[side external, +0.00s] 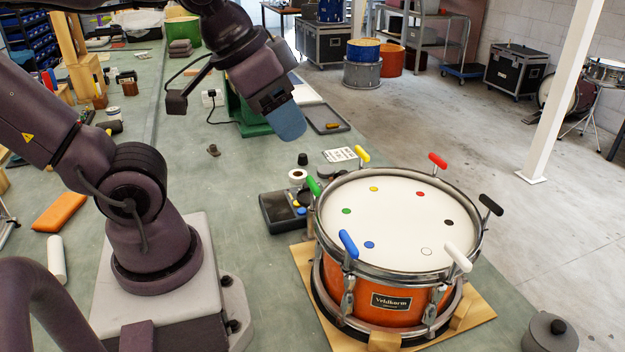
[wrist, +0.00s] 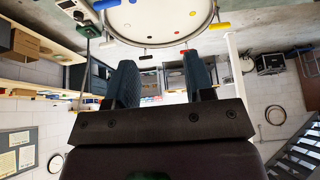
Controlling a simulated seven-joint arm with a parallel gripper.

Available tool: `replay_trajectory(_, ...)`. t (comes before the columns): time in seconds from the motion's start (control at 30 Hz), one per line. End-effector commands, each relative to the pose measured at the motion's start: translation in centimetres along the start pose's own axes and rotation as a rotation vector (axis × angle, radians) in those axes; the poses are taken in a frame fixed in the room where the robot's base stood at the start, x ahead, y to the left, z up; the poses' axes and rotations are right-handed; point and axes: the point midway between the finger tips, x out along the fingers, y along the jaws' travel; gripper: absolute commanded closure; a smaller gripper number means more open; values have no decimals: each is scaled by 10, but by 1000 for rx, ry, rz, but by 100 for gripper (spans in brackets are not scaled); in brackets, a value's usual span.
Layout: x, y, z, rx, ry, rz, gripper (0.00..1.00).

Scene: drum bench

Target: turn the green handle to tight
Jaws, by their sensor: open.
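The green handle (side external: 313,186) stands at the left rim of an orange drum (side external: 347,292) with a white head, in the side external view. A green dot (side external: 346,211) lies on the head near it. My gripper (side external: 290,124) hangs above the bench, up and left of the handle, well apart from it. In the wrist view my gripper (wrist: 162,76) shows two spread fingers with nothing between them. The drum rim (wrist: 150,44) is at the top of that view.
Yellow (side external: 362,154), red (side external: 438,160), black (side external: 490,205), white (side external: 458,256) and blue (side external: 348,243) handles also ring the drum. A dark tray (side external: 276,216) sits left of it, with a white tape roll (side external: 297,176) behind. A grey lidded pot (side external: 549,335) stands at front right.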

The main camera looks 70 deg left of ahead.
Motion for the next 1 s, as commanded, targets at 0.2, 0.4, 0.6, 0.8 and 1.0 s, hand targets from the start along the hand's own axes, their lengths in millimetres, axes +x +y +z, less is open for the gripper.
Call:
replay_trajectory(0.2, 20, -14, -6, -73, -113, -28, 62)
replay_trajectory(0.4, 48, -42, -25, -578, -310, -122, 62)
replay_trajectory(0.6, 61, -58, -37, -1142, -404, -274, 62)
replay_trajectory(0.8, 56, -58, -42, -1460, -392, -364, 62)
replay_trajectory(1.0, 61, -58, -37, -1539, -388, -388, 62)
